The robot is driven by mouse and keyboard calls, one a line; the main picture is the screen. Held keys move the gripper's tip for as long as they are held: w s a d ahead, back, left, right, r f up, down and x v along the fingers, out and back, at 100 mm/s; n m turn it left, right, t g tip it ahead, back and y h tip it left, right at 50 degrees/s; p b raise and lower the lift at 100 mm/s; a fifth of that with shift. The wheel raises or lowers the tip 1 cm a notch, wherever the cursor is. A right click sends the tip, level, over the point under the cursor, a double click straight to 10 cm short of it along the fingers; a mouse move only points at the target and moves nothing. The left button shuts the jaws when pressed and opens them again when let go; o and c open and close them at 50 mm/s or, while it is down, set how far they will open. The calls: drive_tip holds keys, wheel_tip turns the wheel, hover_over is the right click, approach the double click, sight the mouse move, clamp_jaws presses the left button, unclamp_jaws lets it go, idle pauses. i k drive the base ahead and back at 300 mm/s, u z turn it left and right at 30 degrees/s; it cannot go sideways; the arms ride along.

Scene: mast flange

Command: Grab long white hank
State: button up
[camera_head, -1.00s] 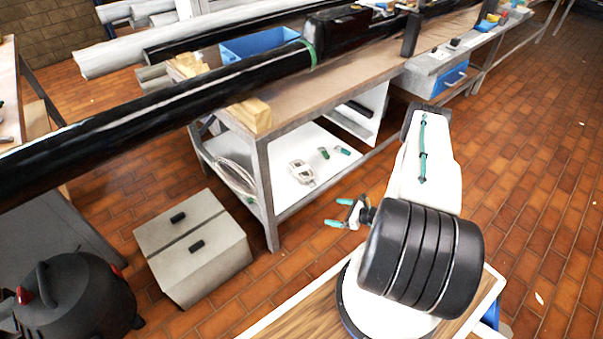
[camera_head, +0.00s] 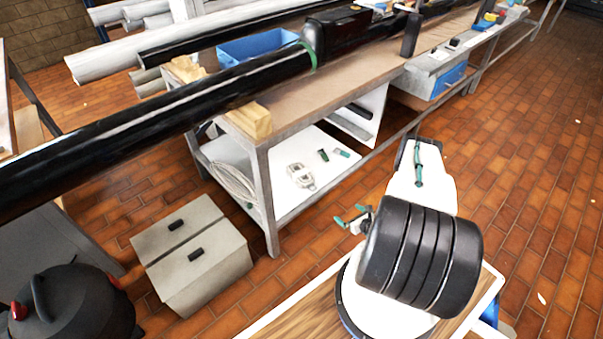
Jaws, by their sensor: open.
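A white hank (camera_head: 300,176) lies on the white lower shelf of the workbench, near the front. It looks like a bundled loop, longer than wide. My gripper (camera_head: 350,215) has teal fingertips that stand apart, with nothing between them. It is in front of the bench, to the right of and below the hank in the picture, clear of it. My black-ringed arm joint hides part of the gripper's base.
A pale coil (camera_head: 233,181) sits at the shelf's left end, behind the bench leg (camera_head: 265,200). Small green items (camera_head: 323,155) lie right of the hank. The tabletop (camera_head: 300,98) overhangs the shelf. A grey two-drawer box (camera_head: 190,253) stands on the floor at left.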

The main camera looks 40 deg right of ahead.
sight(303, 172)
drive_tip(key=i, duration=0.85)
drive_tip(key=u, duration=0.05)
